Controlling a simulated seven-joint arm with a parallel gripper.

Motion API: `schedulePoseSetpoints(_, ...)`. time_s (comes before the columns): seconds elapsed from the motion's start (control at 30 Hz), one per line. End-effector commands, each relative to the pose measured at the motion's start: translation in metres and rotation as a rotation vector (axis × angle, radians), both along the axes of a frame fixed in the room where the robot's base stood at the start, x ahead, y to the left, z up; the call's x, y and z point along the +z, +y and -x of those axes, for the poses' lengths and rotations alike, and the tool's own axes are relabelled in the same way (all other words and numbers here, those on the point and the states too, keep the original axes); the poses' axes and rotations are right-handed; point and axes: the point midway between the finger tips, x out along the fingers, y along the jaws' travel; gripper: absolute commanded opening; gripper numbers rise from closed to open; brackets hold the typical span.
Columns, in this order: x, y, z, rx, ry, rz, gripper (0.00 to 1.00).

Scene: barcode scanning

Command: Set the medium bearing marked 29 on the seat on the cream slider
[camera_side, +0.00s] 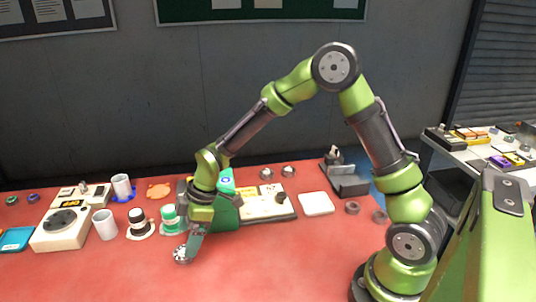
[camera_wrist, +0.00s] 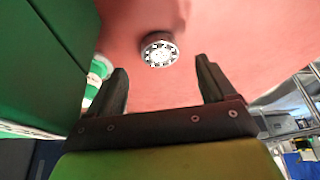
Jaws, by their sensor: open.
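A round bearing with a pale, dark-patterned top face (camera_wrist: 160,52) lies on the red table, just beyond my fingertips in the wrist view. It also shows in the side view, a bearing (camera_side: 181,255) under the end of my gripper. The number on it is too small to read. My gripper (camera_wrist: 163,80) is open and empty, its two dark fingers to either side of and short of the bearing. In the side view my gripper (camera_side: 191,239) points down close to the table. A cream board (camera_side: 262,212) with a black knob stands behind my wrist, partly hidden; I cannot make out a seat on it.
A green-and-white container (camera_side: 170,220) stands just left of my gripper, with a black-and-white one (camera_side: 140,224) and white cups beyond. The table's front middle is clear.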

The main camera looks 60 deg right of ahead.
Motion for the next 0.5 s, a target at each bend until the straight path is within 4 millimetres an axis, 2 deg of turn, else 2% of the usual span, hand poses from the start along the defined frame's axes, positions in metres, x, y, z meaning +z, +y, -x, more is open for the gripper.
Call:
schedulePoseSetpoints(0.03, -0.01, 0.004, -0.001, 0.002, 0.006, -0.001, 0.84)
schedulePoseSetpoints(0.2, -0.033, 0.012, -0.007, 0.001, 0.003, 0.0, 0.84)
schedulePoseSetpoints(0.5, -0.04, 0.014, -0.009, -0.001, 0.0, 0.0, 0.84)
